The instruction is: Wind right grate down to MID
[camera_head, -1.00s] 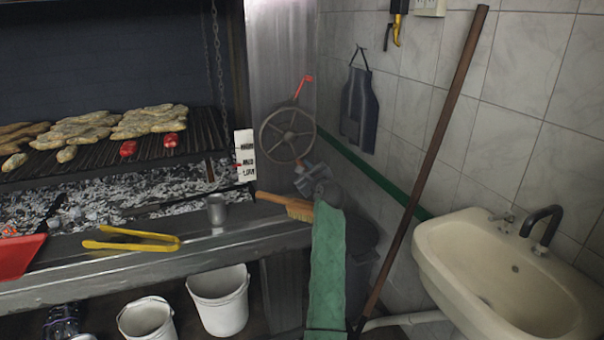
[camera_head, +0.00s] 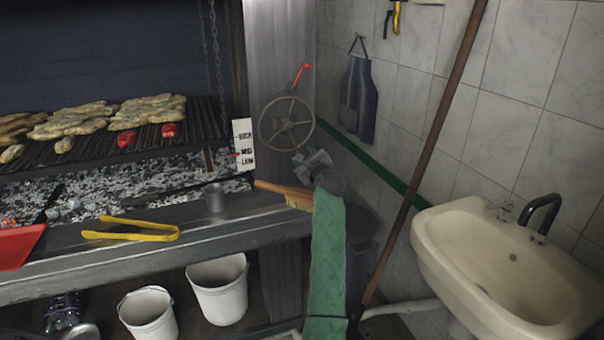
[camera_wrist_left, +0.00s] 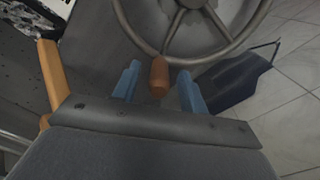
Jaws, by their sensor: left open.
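The grey spoked hand wheel (camera_head: 287,124) is on the metal wall right of the grill, with a red lever (camera_head: 301,73) above it. The white HIGH/MID/LOW scale (camera_head: 243,145) stands left of it, and a small red pointer (camera_head: 236,155) sits near MID; its exact level is too small to tell. The right grate (camera_head: 165,132) holds food. My left gripper (camera_head: 307,158) is open at the wheel's lower right. In the left wrist view, the wheel's brown knob (camera_wrist_left: 159,76) is between its blue fingertips, with gaps visible. My right gripper is not in view.
A wooden-handled brush (camera_head: 285,193) lies on the ledge close below my left gripper. A long wooden pole (camera_head: 425,150) leans between the wheel and the sink (camera_head: 500,265). An apron (camera_head: 358,98) hangs behind.

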